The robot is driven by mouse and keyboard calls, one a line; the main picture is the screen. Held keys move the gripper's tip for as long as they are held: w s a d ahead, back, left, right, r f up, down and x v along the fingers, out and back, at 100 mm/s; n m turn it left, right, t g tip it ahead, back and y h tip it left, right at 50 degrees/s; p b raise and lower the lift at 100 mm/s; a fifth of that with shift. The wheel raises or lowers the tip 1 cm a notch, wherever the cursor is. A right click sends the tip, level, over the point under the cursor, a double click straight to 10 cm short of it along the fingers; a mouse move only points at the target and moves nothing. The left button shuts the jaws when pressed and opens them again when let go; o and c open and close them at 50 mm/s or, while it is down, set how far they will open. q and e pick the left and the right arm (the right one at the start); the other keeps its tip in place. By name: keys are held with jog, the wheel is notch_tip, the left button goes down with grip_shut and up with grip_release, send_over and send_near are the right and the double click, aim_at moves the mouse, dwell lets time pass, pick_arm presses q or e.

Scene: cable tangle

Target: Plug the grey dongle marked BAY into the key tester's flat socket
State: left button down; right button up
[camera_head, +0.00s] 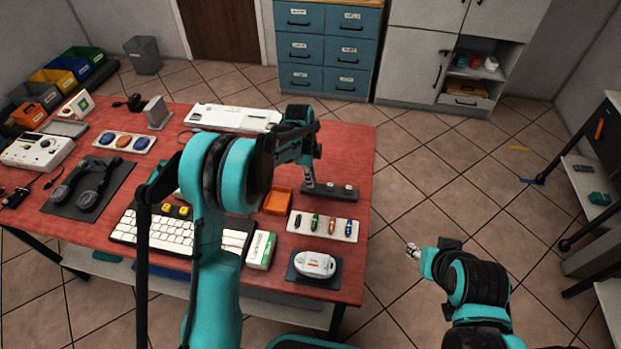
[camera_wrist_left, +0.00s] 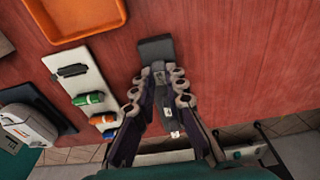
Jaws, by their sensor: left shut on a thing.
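My left gripper (camera_head: 308,184) is over the left end of a dark bar (camera_head: 322,188) on the red table. In the left wrist view its fingers (camera_wrist_left: 158,86) are closed around a small dark grey piece with a pale label (camera_wrist_left: 160,79), which looks like the grey dongle. I cannot read its marking. The bar's far end (camera_wrist_left: 155,48) shows beyond the fingertips, and a pale metal-ended part (camera_wrist_left: 176,134) shows nearer the wrist. I cannot tell for certain which thing is the key tester or see its flat socket. My right gripper (camera_head: 412,250) hangs off the table's right side, its jaws too small to judge.
A pale tray of several coloured sticks (camera_head: 323,226) lies in front of the bar. An orange bin (camera_head: 278,201) is to its left. A white device (camera_head: 315,264) sits on a dark mat near the front edge.

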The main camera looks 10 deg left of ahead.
pick_arm(q)
jog(key=shift+r+p, duration=0.8)
jog(key=shift+r, duration=0.6)
jog(key=c, duration=2.1)
grip_release()
grip_shut()
jog(key=shift+c, duration=0.6)
grip_release()
grip_shut()
